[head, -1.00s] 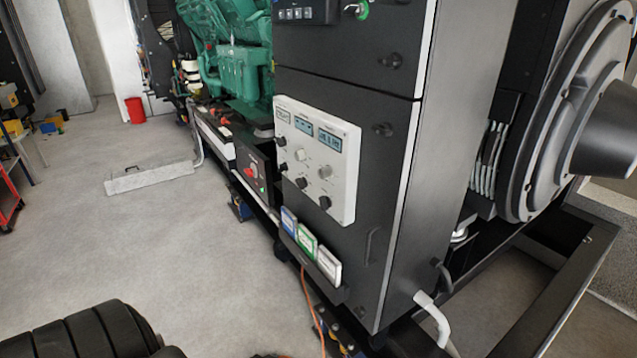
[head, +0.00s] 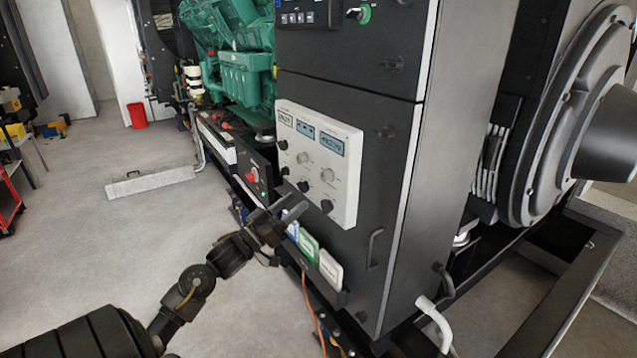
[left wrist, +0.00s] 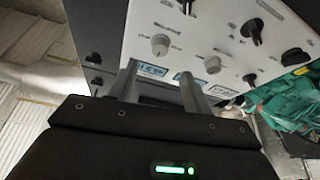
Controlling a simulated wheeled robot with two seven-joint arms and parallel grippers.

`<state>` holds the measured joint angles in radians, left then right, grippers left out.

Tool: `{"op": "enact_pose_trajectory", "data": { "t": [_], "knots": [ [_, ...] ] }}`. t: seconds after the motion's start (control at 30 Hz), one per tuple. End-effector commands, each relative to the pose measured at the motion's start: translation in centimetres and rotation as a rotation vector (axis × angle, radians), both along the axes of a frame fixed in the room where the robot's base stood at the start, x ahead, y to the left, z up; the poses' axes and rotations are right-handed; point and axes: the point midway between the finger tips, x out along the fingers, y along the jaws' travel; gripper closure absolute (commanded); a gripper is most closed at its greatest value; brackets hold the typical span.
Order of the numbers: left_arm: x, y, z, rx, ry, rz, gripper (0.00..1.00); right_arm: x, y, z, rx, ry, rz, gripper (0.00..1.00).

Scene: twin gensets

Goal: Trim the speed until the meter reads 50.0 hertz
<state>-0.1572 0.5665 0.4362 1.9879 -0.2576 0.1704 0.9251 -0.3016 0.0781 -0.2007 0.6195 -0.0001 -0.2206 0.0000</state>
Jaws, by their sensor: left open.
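The white control panel (head: 345,190) is on the front of the dark cabinet. It carries several small displays along its top, including the right-hand meter (head: 332,143); I cannot read their digits surely. Below are grey and black knobs, among them a grey knob (head: 327,174) and a black knob (head: 327,206). My left gripper (head: 287,206) is open and empty, in front of the panel's lower left edge. In the left wrist view its fingers (left wrist: 158,88) are apart, with the panel (left wrist: 205,30) beyond and a grey knob (left wrist: 160,44) close by. I see no contact. My right gripper is out of view.
The card holder (head: 318,262) sticks out below the panel. An orange cable (head: 314,310) hangs beneath it. A cabinet handle (head: 375,248) is at the right. A green engine (head: 240,65) stands behind. The floor at the left is mostly clear.

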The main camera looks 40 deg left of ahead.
Motion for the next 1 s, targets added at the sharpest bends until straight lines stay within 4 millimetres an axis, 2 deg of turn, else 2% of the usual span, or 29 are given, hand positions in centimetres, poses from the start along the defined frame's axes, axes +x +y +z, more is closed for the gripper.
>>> {"op": "enact_pose_trajectory", "data": {
  "t": [0.03, 0.3, 0.5, 0.9, 1.0],
  "knots": [
    [0.8, -0.2, 0.7, 0.0, -0.003, 0.0, 0.51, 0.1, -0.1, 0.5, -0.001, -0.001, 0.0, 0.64],
    [5.4, -1.1, 2.6, -0.001, -0.001, 0.001, 0.51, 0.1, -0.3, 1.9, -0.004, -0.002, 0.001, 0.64],
    [7.6, -1.6, 3.3, -0.001, 0.0, 0.002, 0.51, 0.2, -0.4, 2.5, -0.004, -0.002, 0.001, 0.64],
    [8.3, -1.8, 3.4, 0.001, 0.001, 0.001, 0.51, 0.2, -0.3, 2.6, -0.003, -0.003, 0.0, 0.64],
    [8.3, -1.8, 3.4, 0.001, 0.001, 0.002, 0.62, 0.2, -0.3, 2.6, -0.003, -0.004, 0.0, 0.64]
  ]
}}
